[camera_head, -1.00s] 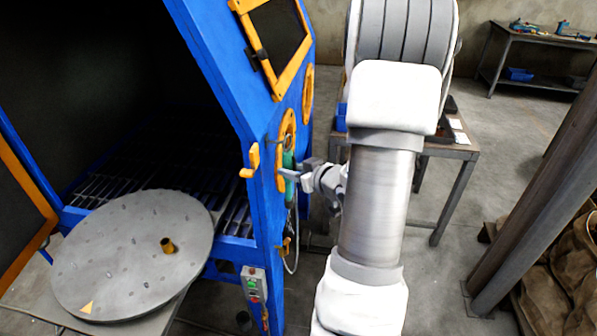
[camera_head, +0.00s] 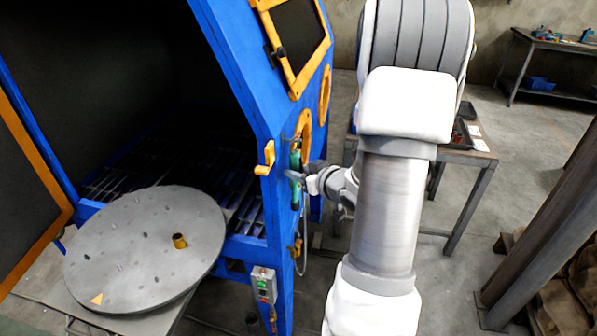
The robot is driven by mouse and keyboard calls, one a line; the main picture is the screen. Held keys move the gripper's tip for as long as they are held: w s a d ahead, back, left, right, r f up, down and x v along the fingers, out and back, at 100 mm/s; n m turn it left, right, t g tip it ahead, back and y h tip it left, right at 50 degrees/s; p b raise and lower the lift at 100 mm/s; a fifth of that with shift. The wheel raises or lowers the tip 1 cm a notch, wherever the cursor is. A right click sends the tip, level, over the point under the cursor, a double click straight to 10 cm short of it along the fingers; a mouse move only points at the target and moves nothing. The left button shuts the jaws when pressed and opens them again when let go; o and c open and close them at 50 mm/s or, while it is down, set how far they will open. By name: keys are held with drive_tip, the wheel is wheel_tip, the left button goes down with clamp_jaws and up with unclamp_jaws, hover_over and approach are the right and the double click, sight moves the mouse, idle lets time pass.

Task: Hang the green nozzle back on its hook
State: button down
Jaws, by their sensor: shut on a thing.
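The green nozzle (camera_head: 295,162) is upright against the side of the blue blast cabinet (camera_head: 262,110), in front of the lower orange ring port. My gripper (camera_head: 297,177) is shut on it from the right, at about its middle. A small hook or bracket shows at the nozzle's top end, but I cannot tell whether the nozzle is hung on it. A thin pale hose (camera_head: 305,245) runs down below the nozzle. My arm covers the area to the right.
An orange door latch (camera_head: 265,158) sticks out left of the nozzle. A control box (camera_head: 264,285) is lower on the cabinet post. A round turntable (camera_head: 145,245) with a brass piece (camera_head: 180,241) stands at left. A worktable (camera_head: 470,152) stands behind my arm.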

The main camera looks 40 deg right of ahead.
drive_tip(key=c, duration=0.5)
unclamp_jaws()
drive_tip(key=shift+a, duration=0.1)
drive_tip(key=b+v, duration=0.3)
drive_tip(key=v, duration=1.4)
drive_tip(key=shift+s+d+r, duration=0.15)
drive_tip(key=shift+s+d, duration=0.05)
drive_tip(key=shift+d, duration=0.05)
